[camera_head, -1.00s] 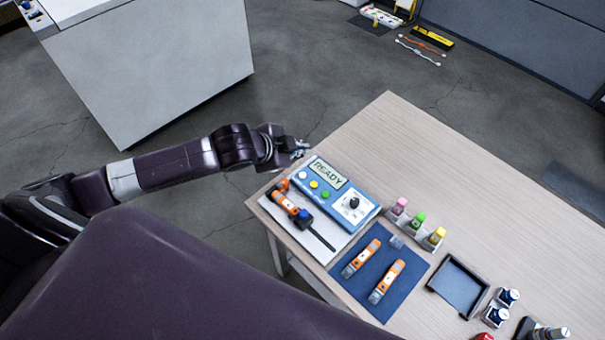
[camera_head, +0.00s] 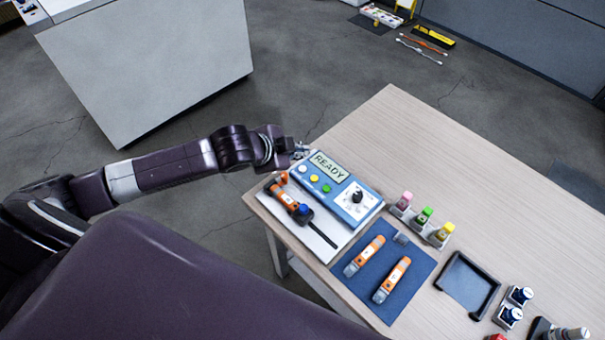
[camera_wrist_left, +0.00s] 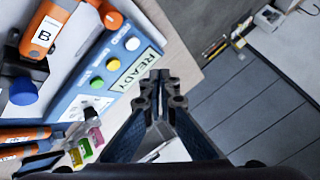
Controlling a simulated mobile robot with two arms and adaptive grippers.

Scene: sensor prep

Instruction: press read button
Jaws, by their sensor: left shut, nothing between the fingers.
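The blue meter (camera_head: 341,191) lies on the wooden table, its display (camera_head: 328,166) showing READY. Its face carries a white button (camera_head: 303,169), a yellow button (camera_head: 314,178), a green button (camera_head: 326,188) and a black knob (camera_head: 357,197). In the left wrist view the white button (camera_wrist_left: 132,43), yellow button (camera_wrist_left: 113,64) and green button (camera_wrist_left: 97,82) show in a row beside the display (camera_wrist_left: 135,72). I cannot read any button labels. My left gripper (camera_head: 303,150) is shut and empty at the meter's far left corner, next to the display. My right gripper is not in view.
An orange sensor (camera_head: 285,198) with a blue cap lies on a pale plate beside the meter. Two orange sensors (camera_head: 365,256) lie on a blue mat (camera_head: 377,293). Small coloured bottles (camera_head: 424,216) stand right of the meter, with a black tray (camera_head: 467,283) beyond. The table's far part is clear.

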